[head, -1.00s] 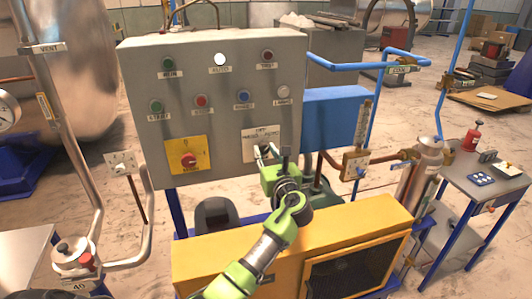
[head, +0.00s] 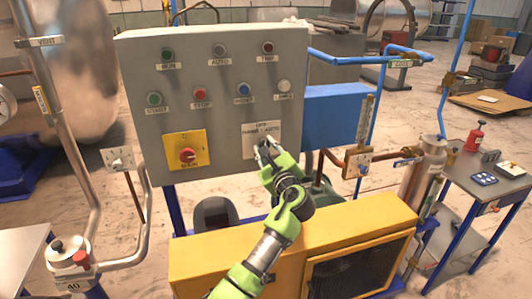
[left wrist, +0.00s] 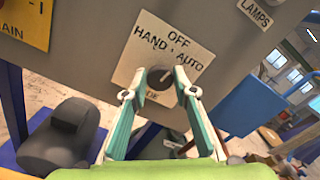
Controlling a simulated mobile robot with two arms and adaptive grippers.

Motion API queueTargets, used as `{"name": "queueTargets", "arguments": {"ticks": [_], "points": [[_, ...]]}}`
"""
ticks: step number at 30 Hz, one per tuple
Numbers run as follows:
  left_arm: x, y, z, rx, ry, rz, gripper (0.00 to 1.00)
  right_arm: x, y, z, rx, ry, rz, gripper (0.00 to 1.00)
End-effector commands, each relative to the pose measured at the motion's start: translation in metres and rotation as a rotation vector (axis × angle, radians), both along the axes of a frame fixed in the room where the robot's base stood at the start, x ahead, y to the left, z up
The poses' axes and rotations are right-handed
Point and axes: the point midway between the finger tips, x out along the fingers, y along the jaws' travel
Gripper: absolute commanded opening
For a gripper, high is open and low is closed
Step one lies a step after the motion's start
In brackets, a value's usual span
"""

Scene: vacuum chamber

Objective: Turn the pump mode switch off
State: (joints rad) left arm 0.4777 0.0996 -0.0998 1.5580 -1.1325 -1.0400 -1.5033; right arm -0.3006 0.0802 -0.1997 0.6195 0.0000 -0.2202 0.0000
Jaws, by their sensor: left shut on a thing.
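The pump mode switch is a dark round knob (left wrist: 160,78) on a cream plate (left wrist: 140,63) marked OFF at the top, HAND at left and AUTO at right. A pale mark on the knob seems to point up and to the right; its exact setting is hard to tell. The plate is also low on the grey panel in the head view (head: 262,129), where my gripper hides the knob. My left gripper (head: 266,148) is at the plate. In the left wrist view its two fingers (left wrist: 160,95) are on either side of the knob, shut on it. My right gripper is not in view.
The grey panel (head: 215,75) also bears lamps, push buttons and a red main switch (head: 187,156) on a yellow plate. A yellow cabinet (head: 225,267) stands below my left arm. Blue pipes (head: 345,64) and a side table (head: 490,170) are at the right.

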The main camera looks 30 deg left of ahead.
Motion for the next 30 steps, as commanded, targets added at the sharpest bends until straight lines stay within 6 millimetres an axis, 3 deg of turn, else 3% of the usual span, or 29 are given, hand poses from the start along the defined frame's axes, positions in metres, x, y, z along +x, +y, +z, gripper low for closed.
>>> {"name": "queueTargets", "arguments": {"ticks": [9,27,28,29,30], "points": [[-0.0005,-0.0003,-0.0026,-0.098,-0.112,0.000,0.04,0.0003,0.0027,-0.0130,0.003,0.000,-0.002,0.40],[-0.0006,-0.0001,-0.0021,-0.124,-0.140,0.001,0.04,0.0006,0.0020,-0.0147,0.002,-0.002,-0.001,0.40],[-0.0006,0.0000,-0.0021,-0.124,-0.140,0.000,0.34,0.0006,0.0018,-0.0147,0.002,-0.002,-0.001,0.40],[-0.0006,0.0000,-0.0021,-0.124,-0.140,0.001,0.41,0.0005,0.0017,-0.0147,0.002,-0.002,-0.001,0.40],[-0.0006,0.0000,-0.0020,-0.124,-0.140,0.001,0.42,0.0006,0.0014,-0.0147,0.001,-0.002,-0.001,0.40]]}}
